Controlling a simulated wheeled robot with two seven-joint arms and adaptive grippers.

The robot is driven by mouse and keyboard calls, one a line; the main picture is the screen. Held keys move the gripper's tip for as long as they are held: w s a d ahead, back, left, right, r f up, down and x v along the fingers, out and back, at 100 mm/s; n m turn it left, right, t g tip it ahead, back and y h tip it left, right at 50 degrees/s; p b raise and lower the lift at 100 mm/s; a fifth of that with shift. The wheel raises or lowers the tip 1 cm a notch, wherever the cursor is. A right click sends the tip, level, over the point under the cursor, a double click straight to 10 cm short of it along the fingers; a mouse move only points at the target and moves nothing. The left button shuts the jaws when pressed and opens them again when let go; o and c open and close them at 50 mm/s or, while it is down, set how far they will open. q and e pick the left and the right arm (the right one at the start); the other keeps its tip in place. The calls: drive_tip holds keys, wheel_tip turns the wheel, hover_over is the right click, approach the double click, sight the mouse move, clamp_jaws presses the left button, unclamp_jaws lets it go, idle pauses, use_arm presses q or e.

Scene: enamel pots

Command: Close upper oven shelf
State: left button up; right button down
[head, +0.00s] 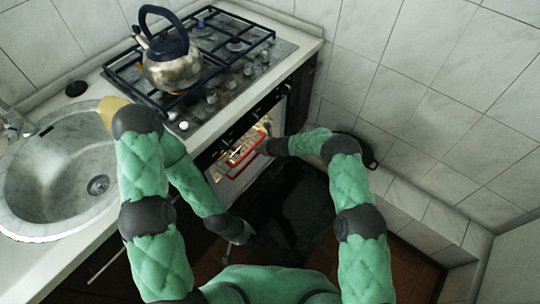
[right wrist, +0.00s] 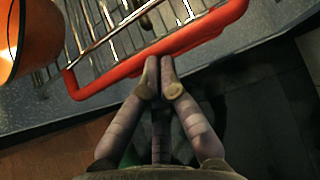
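The oven shelf is a wire rack with a red front edge (head: 240,157), sticking out of the lit oven under the hob. In the right wrist view the red edge (right wrist: 150,54) crosses the top. My right gripper (right wrist: 160,68) has its fingers together, tips against or just in front of that edge; contact is not certain. In the head view my right gripper (head: 268,147) is beside the oven opening. My left gripper (head: 240,235) hangs low, left of the dark open oven door (head: 300,205); its fingers are too dark to read.
A steel kettle (head: 172,68) stands on the gas hob (head: 225,45). A round sink (head: 65,165) is at the left. An orange pot (right wrist: 28,35) shows near the rack. A tiled wall (head: 430,100) closes off the right side. A round dark pan-like object (head: 367,155) is behind my right arm.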

drive_tip(key=shift+w+a, duration=0.4)
drive_tip(key=shift+a, duration=0.25)
drive_tip(key=shift+w+a, duration=0.35)
drive_tip(key=shift+a, duration=0.25)
